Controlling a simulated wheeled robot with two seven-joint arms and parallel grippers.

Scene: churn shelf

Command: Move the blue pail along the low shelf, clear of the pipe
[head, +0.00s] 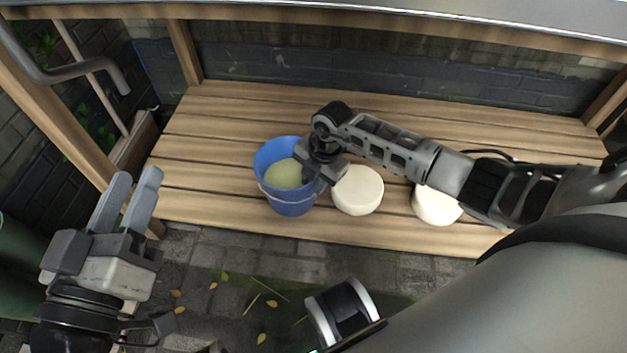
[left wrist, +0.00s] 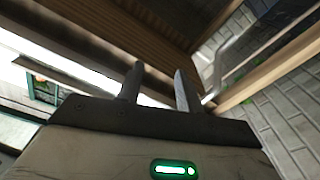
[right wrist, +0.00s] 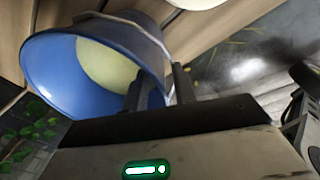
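The blue pail (head: 290,199) stands upright on the low slatted shelf (head: 230,110), left of the middle, with a pale yellow-green mass inside. It also shows in the right wrist view (right wrist: 55,75). A grey bent pipe (head: 75,70) comes in at the upper left of the head view, left of the pail; it also shows in the left wrist view (left wrist: 222,60). My right gripper (head: 312,178) is at the pail's right rim. In the right wrist view its fingers (right wrist: 158,80) are apart, with the pail wall seemingly between them. My left gripper (head: 137,178) is open and empty, left of the shelf.
Two white round blocks (head: 358,190) (head: 436,208) stand right of the pail, the first close to it. Wooden posts (head: 185,52) and a wall bound the shelf. Shelf boards left of and behind the pail are clear. A grey top surface (head: 450,12) lies above.

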